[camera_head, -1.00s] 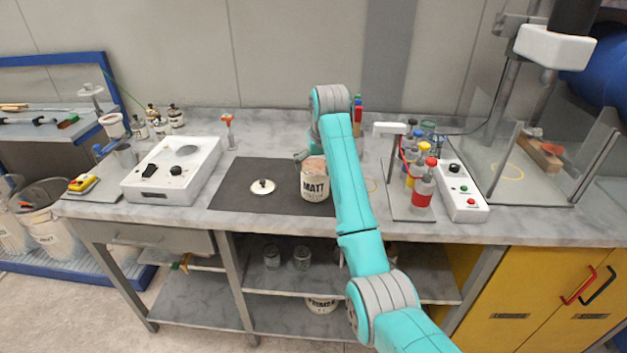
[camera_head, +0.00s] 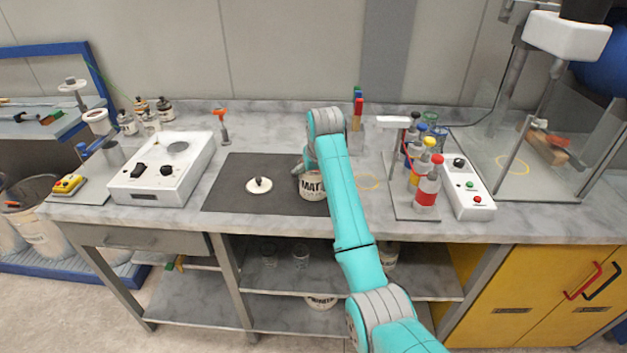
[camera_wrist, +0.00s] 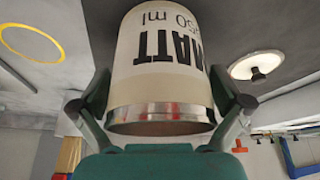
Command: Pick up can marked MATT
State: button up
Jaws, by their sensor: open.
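The can marked MATT (camera_head: 312,187) stands on the dark mat (camera_head: 228,200) on the bench, partly hidden by my arm in the head view. In the wrist view the can (camera_wrist: 160,75) appears upside down and fills the middle, its lettering reading MATT and 750 or 250 ml. My gripper (camera_wrist: 168,108) is open, with one finger on each side of the can near its metal rim. I cannot tell whether the fingers touch it. In the head view my gripper is mostly hidden behind my arm and the can.
A lid with a knob (camera_head: 259,185) lies on the mat left of the can. A white device (camera_head: 160,180) stands farther left. Bottles in a rack (camera_head: 426,185) and a control box (camera_head: 467,190) stand to the right. A yellow ring (camera_wrist: 32,43) marks the bench.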

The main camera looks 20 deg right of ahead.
jog(key=c, duration=1.3)
jog(key=shift+r, duration=0.1)
